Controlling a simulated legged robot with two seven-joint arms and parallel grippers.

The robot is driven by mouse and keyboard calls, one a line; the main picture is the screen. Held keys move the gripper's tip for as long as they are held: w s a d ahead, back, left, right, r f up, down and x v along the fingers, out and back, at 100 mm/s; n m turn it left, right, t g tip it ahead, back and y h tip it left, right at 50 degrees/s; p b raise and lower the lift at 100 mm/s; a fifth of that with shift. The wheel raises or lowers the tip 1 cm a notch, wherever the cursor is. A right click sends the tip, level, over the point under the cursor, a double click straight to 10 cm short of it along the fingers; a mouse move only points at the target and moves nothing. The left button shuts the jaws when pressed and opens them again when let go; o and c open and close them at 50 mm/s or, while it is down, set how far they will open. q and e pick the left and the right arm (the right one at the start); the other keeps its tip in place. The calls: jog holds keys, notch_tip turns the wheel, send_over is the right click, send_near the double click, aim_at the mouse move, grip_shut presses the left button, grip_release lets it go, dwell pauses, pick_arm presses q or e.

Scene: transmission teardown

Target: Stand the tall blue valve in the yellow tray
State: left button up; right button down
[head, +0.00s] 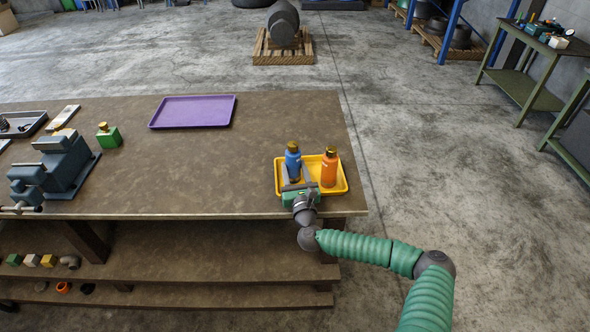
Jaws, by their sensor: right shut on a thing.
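The yellow tray (341,178) lies at the right front of the brown table. The tall blue valve (293,156), with a gold top, is upright over the left part of the tray. My right gripper (293,178) is shut on the valve, reaching it from the table's front edge. Its fingers hide the valve's lower part, so I cannot tell whether its base touches the tray floor. An orange valve (329,169) with a gold top stands upright in the tray, just right of the blue one. My left gripper is not in view.
A purple tray (193,111) lies empty at the back of the table (210,170). A grey vise (60,165), a green block (109,136) with a gold top and a grey tray (24,124) stand at the left. The table's middle is clear.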

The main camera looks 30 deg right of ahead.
jog(key=c, duration=1)
grip_release()
jog(key=shift+r, duration=0.15)
jog(key=o, duration=0.3)
jog(key=shift+s, duration=0.1)
jog(key=shift+o, duration=0.2)
